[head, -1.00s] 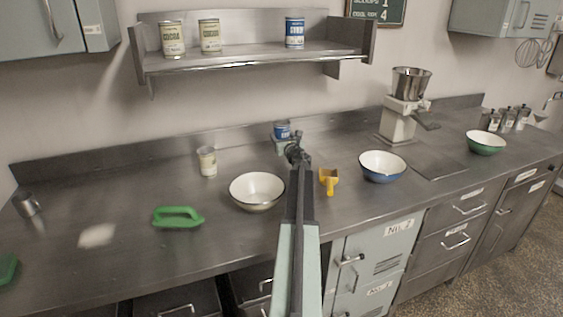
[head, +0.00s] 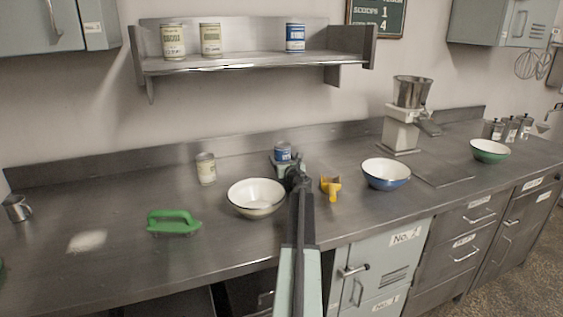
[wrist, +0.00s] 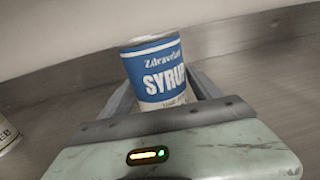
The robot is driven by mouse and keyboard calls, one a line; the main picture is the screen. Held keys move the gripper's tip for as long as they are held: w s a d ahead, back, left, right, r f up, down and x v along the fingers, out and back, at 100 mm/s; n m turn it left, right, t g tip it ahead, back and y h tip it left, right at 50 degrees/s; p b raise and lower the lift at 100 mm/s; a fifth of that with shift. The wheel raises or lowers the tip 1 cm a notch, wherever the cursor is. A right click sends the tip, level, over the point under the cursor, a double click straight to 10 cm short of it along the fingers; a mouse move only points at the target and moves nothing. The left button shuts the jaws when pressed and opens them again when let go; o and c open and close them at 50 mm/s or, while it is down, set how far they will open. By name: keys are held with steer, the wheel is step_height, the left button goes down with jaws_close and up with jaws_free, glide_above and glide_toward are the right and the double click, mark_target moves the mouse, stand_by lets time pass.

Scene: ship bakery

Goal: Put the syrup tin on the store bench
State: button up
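The syrup tin (wrist: 160,75), blue and white with SYRUP on its label, stands roughly upright between the two fingers of my gripper (wrist: 163,92) in the wrist view. The fingers lie along both sides of it and appear shut on it; their tips are partly hidden behind it. In the head view the tin (head: 283,151) is at the far end of my arm, low over the back of the steel bench (head: 120,215), in front of the backsplash. I cannot tell whether its base touches the bench.
A cream bowl (head: 257,198) and a pale tin (head: 205,168) are left of my arm. A yellow scoop (head: 331,187) and a blue bowl (head: 386,173) are right of it. A wall shelf (head: 250,62) with tins hangs above.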

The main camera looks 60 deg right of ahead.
steer(key=shift+o, duration=0.2)
steer(key=shift+r, duration=0.1)
steer(key=shift+s+a+r, duration=0.1)
steer(key=shift+s+a, duration=0.05)
steer(key=v, duration=1.1)
steer(key=shift+s+a, duration=0.2)
steer(key=shift+s, duration=0.05)
